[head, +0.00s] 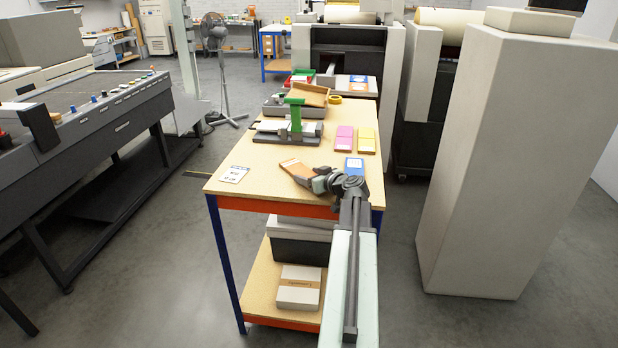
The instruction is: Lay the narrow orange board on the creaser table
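The narrow orange board (295,169) is at my gripper, over the front middle of the wooden workbench. My gripper (316,183) reaches in from the right and appears shut on the board's near right end. The board points up and left from the fingers; I cannot tell whether it touches the bench. The creaser (271,138), a grey device with a green upright handle (295,113) and a pale flat table, stands farther back on the bench. The board is apart from it, on its near side. The fingertips are small and partly hidden.
Pink (344,138), yellow (366,140) and blue (354,166) stacks lie right of the creaser. A printed card (234,174) lies at the front left. A brown tray (313,95) and yellow tape roll (335,99) are behind. Bare bench (248,155) shows left of the board.

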